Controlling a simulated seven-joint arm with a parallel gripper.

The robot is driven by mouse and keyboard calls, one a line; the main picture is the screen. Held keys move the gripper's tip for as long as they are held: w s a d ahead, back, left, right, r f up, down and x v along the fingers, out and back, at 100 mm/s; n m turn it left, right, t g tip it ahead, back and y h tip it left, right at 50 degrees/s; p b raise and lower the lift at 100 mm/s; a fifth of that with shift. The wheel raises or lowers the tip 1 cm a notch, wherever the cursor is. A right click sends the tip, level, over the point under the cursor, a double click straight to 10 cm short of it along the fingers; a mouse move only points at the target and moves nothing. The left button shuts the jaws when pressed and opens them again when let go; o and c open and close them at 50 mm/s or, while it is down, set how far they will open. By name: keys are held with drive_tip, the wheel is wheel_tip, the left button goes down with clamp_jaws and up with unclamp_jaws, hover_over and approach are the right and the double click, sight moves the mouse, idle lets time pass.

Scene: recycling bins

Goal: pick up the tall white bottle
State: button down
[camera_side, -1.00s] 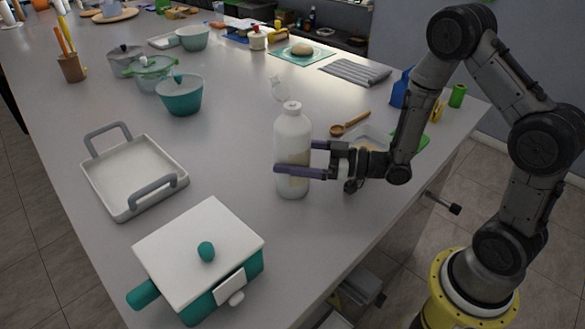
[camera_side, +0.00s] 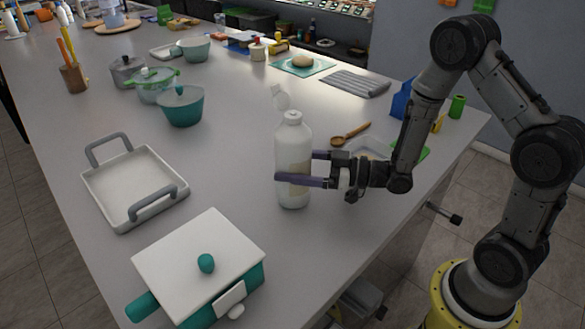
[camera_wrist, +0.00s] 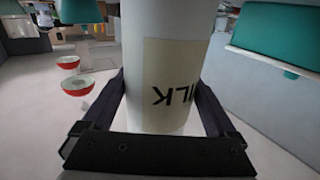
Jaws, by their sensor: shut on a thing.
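The tall white bottle (camera_side: 294,142) stands upright on the grey counter, near its right edge in the side view. In the wrist view the bottle (camera_wrist: 165,45) fills the middle and carries a cream label with upside-down dark letters, of which "ILK" shows. My gripper (camera_side: 300,168) reaches in from the right at the lower half of the bottle. Its two purple fingers lie along opposite sides of the bottle and are shut on it. The bottle's base looks to be on or very close to the counter; I cannot tell which.
A teal pot with a white lid (camera_side: 199,258) and a white tray with grey handles (camera_side: 133,183) lie to the left. A small clear item (camera_side: 280,97) and a wooden spoon (camera_side: 350,134) are behind the bottle. The counter between bottle and tray is clear.

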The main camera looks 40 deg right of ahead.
sight(305, 135)
drive_tip(key=shift+r, duration=0.6)
drive_tip(key=s+r, duration=0.1)
drive_tip(key=r, duration=0.1)
drive_tip(key=s+r, duration=0.2)
drive_tip(key=r, duration=0.1)
drive_tip(key=s+d+r, duration=0.1)
drive_tip(key=s+r, duration=0.1)
drive_tip(key=shift+r, duration=0.35)
drive_tip(key=s+d+r, duration=0.1)
drive_tip(key=s+r, duration=0.2)
drive_tip(key=s, duration=0.5)
drive_tip(key=shift+s+d+r, duration=0.2)
drive_tip(key=shift+s+r, duration=0.1)
drive_tip(key=shift+s, duration=0.1)
drive_tip(key=shift+c, duration=1.4)
unclamp_jaws()
drive_tip(key=c, duration=1.2)
